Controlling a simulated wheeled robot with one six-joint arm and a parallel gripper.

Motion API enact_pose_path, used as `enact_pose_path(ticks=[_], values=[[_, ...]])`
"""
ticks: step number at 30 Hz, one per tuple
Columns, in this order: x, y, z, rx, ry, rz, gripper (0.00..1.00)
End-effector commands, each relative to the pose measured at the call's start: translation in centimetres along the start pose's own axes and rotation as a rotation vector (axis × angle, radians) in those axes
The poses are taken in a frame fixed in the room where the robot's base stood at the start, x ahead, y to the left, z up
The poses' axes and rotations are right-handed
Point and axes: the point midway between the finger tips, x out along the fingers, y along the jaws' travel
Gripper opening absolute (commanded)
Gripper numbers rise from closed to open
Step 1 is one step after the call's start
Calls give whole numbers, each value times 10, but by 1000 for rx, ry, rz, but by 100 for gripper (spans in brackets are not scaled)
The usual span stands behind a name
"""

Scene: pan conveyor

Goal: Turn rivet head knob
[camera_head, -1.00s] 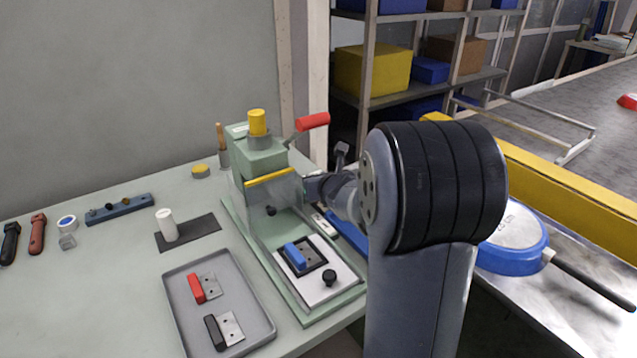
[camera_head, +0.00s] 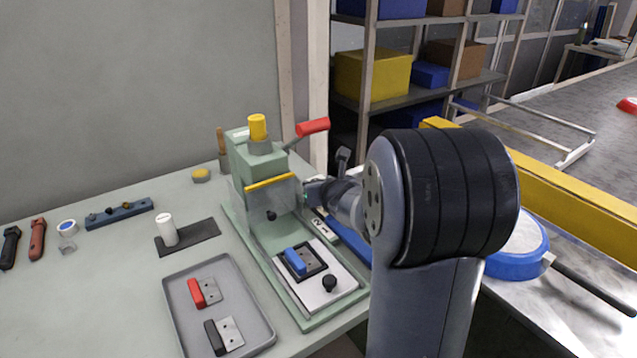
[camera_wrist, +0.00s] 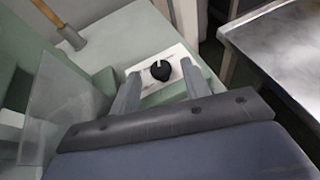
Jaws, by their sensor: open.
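The black knob (camera_wrist: 160,70) has a pointed shape and sits on a white plate (camera_wrist: 147,63) in the wrist view. In the head view a white plate with digits (camera_head: 323,229) shows on the right side of the green press (camera_head: 262,165); the knob there is hidden by my arm. My gripper (camera_wrist: 160,72) is open, one finger on each side of the knob. I cannot tell whether the fingertips reach down around it or stay above it. In the head view my gripper (camera_head: 314,192) is beside the press's right side, partly hidden.
A clear guard (camera_wrist: 65,100) stands close left of my gripper. The press has a red-handled lever (camera_head: 312,127) above and a blue-handled part (camera_head: 296,261) on its bed. A grey tray (camera_head: 176,318) lies left. A blue pan (camera_head: 518,262) lies right.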

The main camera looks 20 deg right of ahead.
Motion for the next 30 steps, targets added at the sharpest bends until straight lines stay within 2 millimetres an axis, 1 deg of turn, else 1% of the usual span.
enact_pose_path(ticks=[9,15,18,21,30], values=[[-58,-1,2,0,-2,-2,45],[-85,-1,2,1,-1,-2,45],[-93,0,1,0,-1,-1,45],[-96,0,0,1,0,-1,45],[-97,0,0,1,0,0,45]])
